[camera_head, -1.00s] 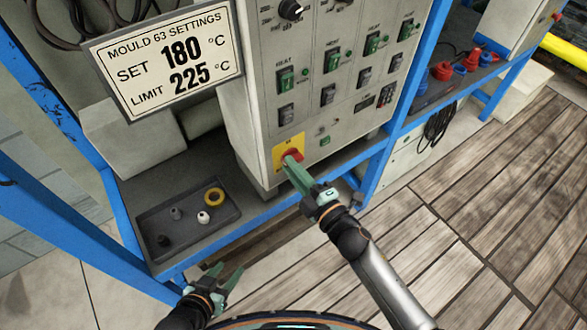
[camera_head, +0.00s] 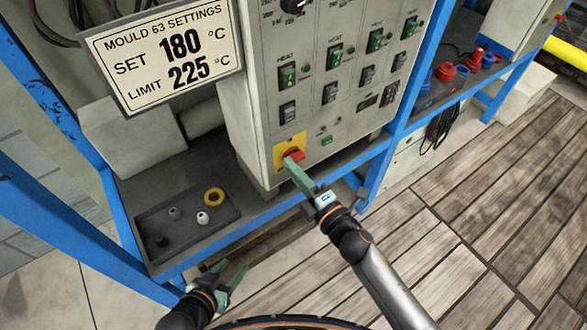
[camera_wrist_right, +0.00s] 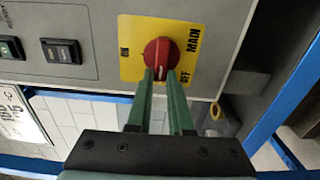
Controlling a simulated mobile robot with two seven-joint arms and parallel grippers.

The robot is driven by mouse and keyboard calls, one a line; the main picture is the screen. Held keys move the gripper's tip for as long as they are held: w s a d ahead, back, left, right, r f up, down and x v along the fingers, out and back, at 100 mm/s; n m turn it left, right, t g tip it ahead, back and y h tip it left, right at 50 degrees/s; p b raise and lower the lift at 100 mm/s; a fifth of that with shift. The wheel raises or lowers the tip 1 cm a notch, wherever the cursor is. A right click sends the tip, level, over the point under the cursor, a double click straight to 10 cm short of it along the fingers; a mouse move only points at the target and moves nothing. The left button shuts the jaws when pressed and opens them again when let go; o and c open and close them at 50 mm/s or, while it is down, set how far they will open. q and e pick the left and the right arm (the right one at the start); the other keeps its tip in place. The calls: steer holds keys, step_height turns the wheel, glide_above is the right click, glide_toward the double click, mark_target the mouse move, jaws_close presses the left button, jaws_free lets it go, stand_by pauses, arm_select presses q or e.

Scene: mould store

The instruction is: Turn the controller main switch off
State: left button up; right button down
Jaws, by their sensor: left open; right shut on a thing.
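The main switch is a red rotary knob (camera_head: 293,155) on a yellow plate (camera_head: 281,147), low on the front of the grey controller cabinet (camera_head: 262,120). In the right wrist view the plate (camera_wrist_right: 134,66) reads ON, MAIN and OFF around the red knob (camera_wrist_right: 160,52). My right gripper (camera_head: 296,167) is shut on the knob, with one finger on each side in the wrist view (camera_wrist_right: 161,76). A pale mark shows on the knob between the fingers; its exact setting is hard to tell. My left gripper (camera_head: 229,277) is open and empty, low in front of the shelf.
Above the switch are several green and black rocker switches (camera_head: 287,77). A settings sign (camera_head: 163,55) hangs at upper left. The plank floor (camera_head: 490,210) at right is clear.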

steer(key=c, duration=0.8)
jaws_free()
steer(key=shift+s, duration=0.1)
steer(key=v, duration=1.2)
steer(key=shift+s+d, duration=0.15)
